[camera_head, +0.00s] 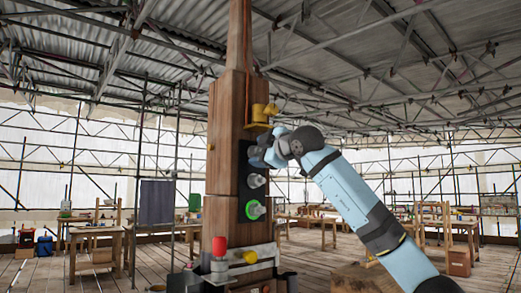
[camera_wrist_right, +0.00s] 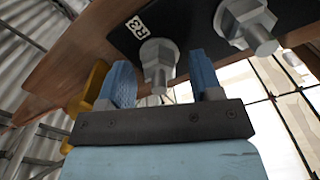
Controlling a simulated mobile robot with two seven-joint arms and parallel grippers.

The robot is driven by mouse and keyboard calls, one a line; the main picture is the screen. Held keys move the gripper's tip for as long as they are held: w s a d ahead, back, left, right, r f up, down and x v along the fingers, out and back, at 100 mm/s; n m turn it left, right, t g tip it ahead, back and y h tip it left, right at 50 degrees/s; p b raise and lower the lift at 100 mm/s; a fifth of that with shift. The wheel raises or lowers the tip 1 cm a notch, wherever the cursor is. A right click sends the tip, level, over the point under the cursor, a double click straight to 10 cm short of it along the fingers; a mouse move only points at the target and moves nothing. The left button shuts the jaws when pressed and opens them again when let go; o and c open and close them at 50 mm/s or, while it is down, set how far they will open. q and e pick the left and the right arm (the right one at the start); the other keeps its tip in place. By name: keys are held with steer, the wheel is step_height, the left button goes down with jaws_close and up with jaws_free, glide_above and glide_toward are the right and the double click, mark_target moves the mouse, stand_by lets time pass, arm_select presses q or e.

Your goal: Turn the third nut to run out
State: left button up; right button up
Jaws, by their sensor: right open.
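A black plate (camera_head: 243,172) is fixed upright on the wooden spire (camera_head: 221,150). A grey nut (camera_head: 256,181) sits mid-plate, and a lower nut (camera_head: 254,210) has a green ring around it. My right gripper (camera_head: 262,157) is at the plate's upper part and hides what is behind it. In the right wrist view, my right gripper (camera_wrist_right: 163,78) is open, its blue fingers on either side of a grey nut (camera_wrist_right: 157,52) with a protruding bolt end. I cannot tell whether they touch it. Another nut (camera_wrist_right: 243,18) is to the right. My left gripper is not in view.
A yellow fitting (camera_head: 262,112) juts from the spire just above my right gripper; yellow also shows in the wrist view (camera_wrist_right: 90,85). Below the plate are a red-capped post (camera_head: 219,246) and a yellow knob (camera_head: 249,257). Work tables (camera_head: 95,232) stand well behind.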

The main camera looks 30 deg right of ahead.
steer(key=c, duration=0.9)
